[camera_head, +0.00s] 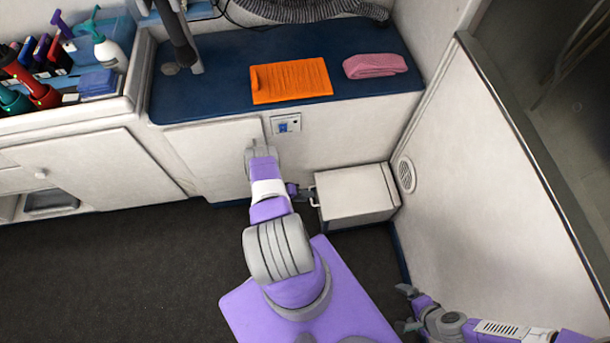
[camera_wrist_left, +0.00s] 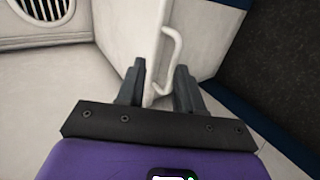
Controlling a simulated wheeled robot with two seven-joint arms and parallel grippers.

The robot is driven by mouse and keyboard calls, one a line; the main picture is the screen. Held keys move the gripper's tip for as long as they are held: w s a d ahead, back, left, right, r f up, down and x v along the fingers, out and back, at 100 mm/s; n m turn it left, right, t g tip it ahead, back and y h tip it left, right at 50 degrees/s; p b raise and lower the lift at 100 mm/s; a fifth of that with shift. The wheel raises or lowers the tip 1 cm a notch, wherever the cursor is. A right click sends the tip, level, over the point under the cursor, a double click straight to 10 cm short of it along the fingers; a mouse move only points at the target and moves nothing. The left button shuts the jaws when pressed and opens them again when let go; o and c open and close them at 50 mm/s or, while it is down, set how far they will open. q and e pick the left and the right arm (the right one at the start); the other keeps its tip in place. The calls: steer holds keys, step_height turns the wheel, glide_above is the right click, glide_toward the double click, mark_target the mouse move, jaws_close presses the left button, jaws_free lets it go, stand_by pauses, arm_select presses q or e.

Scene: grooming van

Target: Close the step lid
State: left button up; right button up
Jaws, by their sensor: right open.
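The step (camera_head: 352,190) is a white box on the floor against the back cabinet, right of my left arm. Its top looks flat in the head view; I cannot tell whether the lid is fully down. A white handle (camera_head: 314,197) sits at its left side. The handle also shows in the left wrist view (camera_wrist_left: 176,48), on a white panel just beyond my fingers. My left gripper (camera_head: 301,192) is beside the handle. In the left wrist view its fingers (camera_wrist_left: 161,80) are apart with a panel edge between them; contact is unclear. My right gripper (camera_head: 404,308) is open and empty at lower right.
The blue-topped bench (camera_head: 220,85) holds an orange towel (camera_head: 290,81) and a pink towel (camera_head: 375,65). A white wall with a round vent (camera_head: 406,175) stands right of the step. Dark floor (camera_head: 110,270) is clear at left.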

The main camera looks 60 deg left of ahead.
arm_select(q)
steer(key=p+v, duration=0.1)
steer(key=v, duration=0.6)
steer(key=shift+s+p, duration=0.25)
steer(key=shift+p, duration=0.05)
steer(key=shift+a+r, duration=0.1)
steer(key=shift+r, duration=0.05)
